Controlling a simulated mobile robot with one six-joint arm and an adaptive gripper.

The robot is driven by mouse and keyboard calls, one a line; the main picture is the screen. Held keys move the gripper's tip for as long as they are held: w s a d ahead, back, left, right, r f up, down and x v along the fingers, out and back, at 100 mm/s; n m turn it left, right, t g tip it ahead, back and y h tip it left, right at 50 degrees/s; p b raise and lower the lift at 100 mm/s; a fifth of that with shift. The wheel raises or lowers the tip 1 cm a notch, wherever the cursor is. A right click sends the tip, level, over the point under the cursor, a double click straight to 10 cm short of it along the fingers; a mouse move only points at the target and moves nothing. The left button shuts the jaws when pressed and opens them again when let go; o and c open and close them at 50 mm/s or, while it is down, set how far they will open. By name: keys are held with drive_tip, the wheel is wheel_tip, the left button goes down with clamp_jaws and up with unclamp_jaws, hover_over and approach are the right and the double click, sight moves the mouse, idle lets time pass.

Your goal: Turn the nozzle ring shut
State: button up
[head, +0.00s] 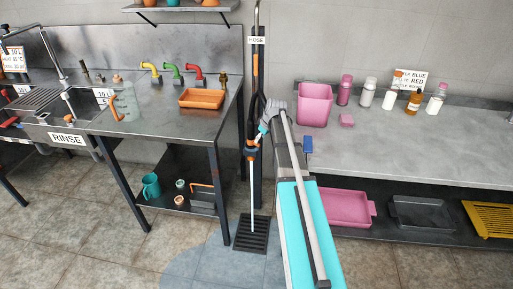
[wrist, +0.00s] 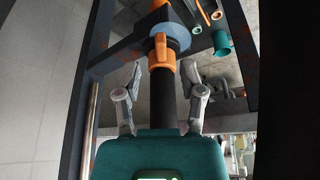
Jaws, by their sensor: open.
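The hose nozzle hangs upright on the post below the HOSE sign, with its orange nozzle ring (head: 251,149) partly hidden beside my gripper (head: 264,131) in the head view. A thin pale stream (head: 252,205) runs down from the nozzle to the floor drain. In the wrist view the orange ring (wrist: 162,52) has a small tab and sits on the black nozzle body (wrist: 162,98). My gripper (wrist: 161,78) is open, one finger on each side of the nozzle body, with gaps on both sides. The fingertips are just short of the ring.
A floor drain (head: 251,233) lies under the nozzle. A steel sink table (head: 185,120) stands left, and a grey counter (head: 400,145) with a pink bin (head: 314,104) stands right. The dark post (wrist: 97,45) is close on the left in the wrist view.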

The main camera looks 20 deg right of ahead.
drive_tip(key=shift+b+x, duration=1.5)
drive_tip(key=shift+x, duration=0.45)
